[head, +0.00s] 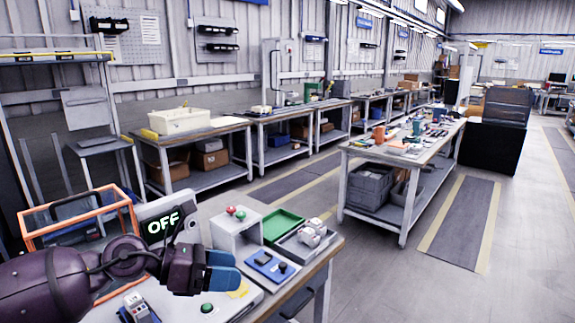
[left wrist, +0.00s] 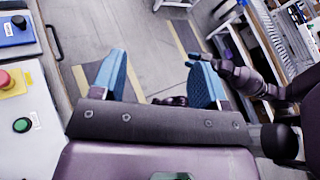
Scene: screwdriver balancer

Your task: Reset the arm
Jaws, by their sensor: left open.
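My left arm comes in from the left in the head view, over the near workbench (head: 290,292). Its gripper (head: 225,271) has blue fingertips and hangs over the bench near its right edge. In the left wrist view the left gripper (left wrist: 160,66) is open, its fingers wide apart with only floor between them. It holds nothing. Part of my dark right arm (left wrist: 238,76) shows at the right of that view; whether its gripper is open or shut cannot be made out.
The near bench carries an "OFF" display (head: 165,224), an orange-framed box (head: 78,243), a green tray (head: 281,226), a blue plate (head: 270,265) and a green button (head: 207,308). A red button (left wrist: 6,79) shows in the wrist view. Floor (head: 390,275) right of the bench is clear.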

